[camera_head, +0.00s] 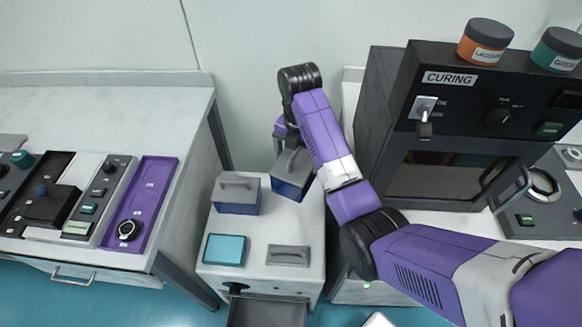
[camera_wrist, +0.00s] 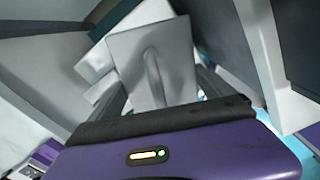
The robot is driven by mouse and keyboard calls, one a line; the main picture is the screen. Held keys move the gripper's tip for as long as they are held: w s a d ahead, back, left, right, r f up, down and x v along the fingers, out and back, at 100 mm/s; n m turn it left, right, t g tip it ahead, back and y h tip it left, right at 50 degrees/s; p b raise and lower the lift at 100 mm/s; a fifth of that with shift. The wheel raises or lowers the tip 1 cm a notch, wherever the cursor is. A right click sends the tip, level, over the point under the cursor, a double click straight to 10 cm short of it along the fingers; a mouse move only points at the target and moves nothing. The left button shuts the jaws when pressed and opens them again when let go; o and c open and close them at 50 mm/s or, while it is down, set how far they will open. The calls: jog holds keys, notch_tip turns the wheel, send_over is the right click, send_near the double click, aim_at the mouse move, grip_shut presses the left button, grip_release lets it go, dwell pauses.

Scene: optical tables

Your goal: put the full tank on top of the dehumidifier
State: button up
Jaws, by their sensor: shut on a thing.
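My gripper (camera_head: 288,153) is shut on the handle of a tank with a grey lid and a dark blue body (camera_head: 291,178). This held tank is over the back right part of a white cabinet top (camera_head: 255,235), and looks turned or tilted. I cannot tell whether it touches the top. In the wrist view, its grey lid and upright handle (camera_wrist: 152,72) show between the fingers. A similar grey and blue tank (camera_head: 237,196) stands on the cabinet top to the left. No label marks the cabinet as the dehumidifier, and the tanks' fill levels are hard to tell.
A teal square block (camera_head: 224,249) and a grey handled piece (camera_head: 288,256) sit at the cabinet's front. An open drawer (camera_head: 265,314) juts out below. A dark curing oven (camera_head: 445,135) stands to the right, and a table with panels (camera_head: 75,105) to the left.

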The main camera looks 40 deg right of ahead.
notch_tip(320, 180, down, 16)
jog(key=b, duration=0.2)
jog(key=shift+f, duration=0.25)
jog(key=shift+w+f, duration=0.1)
dwell(0.4)
jog(key=o, duration=1.8)
jog(key=shift+f, duration=0.15)
jog(key=shift+c, duration=0.2)
notch_tip(320, 180, up, 12)
jog(key=shift+r+p, duration=0.2)
jog(key=shift+p, duration=0.1)
